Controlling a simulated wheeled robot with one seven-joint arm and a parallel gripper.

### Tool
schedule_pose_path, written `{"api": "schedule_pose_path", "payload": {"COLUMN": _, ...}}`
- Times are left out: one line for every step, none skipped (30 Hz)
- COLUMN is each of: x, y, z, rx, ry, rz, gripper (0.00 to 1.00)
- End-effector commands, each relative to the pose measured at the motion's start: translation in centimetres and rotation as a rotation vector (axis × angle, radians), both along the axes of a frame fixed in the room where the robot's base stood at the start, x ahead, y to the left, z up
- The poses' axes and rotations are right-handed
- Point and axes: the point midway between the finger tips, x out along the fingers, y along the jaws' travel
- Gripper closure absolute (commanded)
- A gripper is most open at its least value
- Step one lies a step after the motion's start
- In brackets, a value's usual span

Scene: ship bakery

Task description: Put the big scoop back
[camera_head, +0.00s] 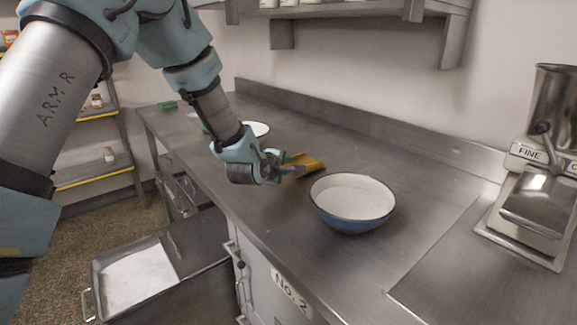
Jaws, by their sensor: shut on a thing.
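My gripper (279,166) is shut on a yellow-orange scoop (309,162) and holds it out over the steel counter. The scoop is just left of and behind a blue bowl with a white inside (351,222). I cannot tell whether the scoop touches the counter. Its handle is mostly hidden by the gripper. No second scoop is clearly in view, so I cannot compare sizes.
A white plate (257,129) and a green object (167,105) lie farther back on the counter (300,121). A grinder marked FINE (540,185) stands at right. An open bin of white powder (137,279) is below left. Shelves (92,181) stand at left.

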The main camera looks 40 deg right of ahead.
Motion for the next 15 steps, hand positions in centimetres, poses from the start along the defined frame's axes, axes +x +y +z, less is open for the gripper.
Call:
{"api": "schedule_pose_path", "payload": {"x": 0.02, "y": -0.02, "z": -0.14, "rx": -0.001, "ry": 0.0, "rz": 0.0, "gripper": 1.0}}
{"api": "schedule_pose_path", "payload": {"x": 0.02, "y": -0.02, "z": -0.2, "rx": -0.001, "ry": 0.0, "rz": 0.0, "gripper": 1.0}}
{"api": "schedule_pose_path", "payload": {"x": 0.02, "y": -0.02, "z": -0.29, "rx": -0.001, "ry": 0.0, "rz": 0.0, "gripper": 1.0}}
{"api": "schedule_pose_path", "payload": {"x": 0.02, "y": -0.02, "z": -0.34, "rx": -0.001, "ry": 0.0, "rz": 0.0, "gripper": 1.0}}
{"api": "schedule_pose_path", "payload": {"x": 0.02, "y": -0.02, "z": -0.4, "rx": -0.001, "ry": 0.0, "rz": 0.0, "gripper": 1.0}}
{"api": "schedule_pose_path", "payload": {"x": 0.02, "y": -0.02, "z": -0.47, "rx": -0.001, "ry": 0.0, "rz": 0.0, "gripper": 1.0}}
{"api": "schedule_pose_path", "payload": {"x": 0.02, "y": -0.02, "z": -0.53, "rx": -0.001, "ry": 0.0, "rz": 0.0, "gripper": 1.0}}
{"api": "schedule_pose_path", "payload": {"x": 0.02, "y": -0.02, "z": -0.59, "rx": -0.001, "ry": 0.0, "rz": 0.0, "gripper": 1.0}}
{"api": "schedule_pose_path", "payload": {"x": 0.02, "y": -0.02, "z": -0.66, "rx": -0.001, "ry": 0.0, "rz": 0.0, "gripper": 1.0}}
{"api": "schedule_pose_path", "payload": {"x": 0.01, "y": -0.03, "z": -0.54, "rx": -0.001, "ry": 0.0, "rz": 0.0, "gripper": 0.73}}
{"api": "schedule_pose_path", "payload": {"x": 0.01, "y": -0.03, "z": -0.52, "rx": -0.001, "ry": 0.0, "rz": 0.0, "gripper": 0.7}}
{"api": "schedule_pose_path", "payload": {"x": 0.01, "y": -0.03, "z": -0.52, "rx": -0.001, "ry": 0.0, "rz": 0.0, "gripper": 0.65}}
{"api": "schedule_pose_path", "payload": {"x": 0.01, "y": -0.02, "z": -0.53, "rx": -0.001, "ry": 0.0, "rz": 0.0, "gripper": 0.62}}
{"api": "schedule_pose_path", "payload": {"x": 0.01, "y": -0.02, "z": -0.53, "rx": -0.001, "ry": 0.0, "rz": 0.0, "gripper": 0.59}}
{"api": "schedule_pose_path", "payload": {"x": 0.01, "y": -0.02, "z": -0.53, "rx": -0.001, "ry": 0.0, "rz": 0.0, "gripper": 0.54}}
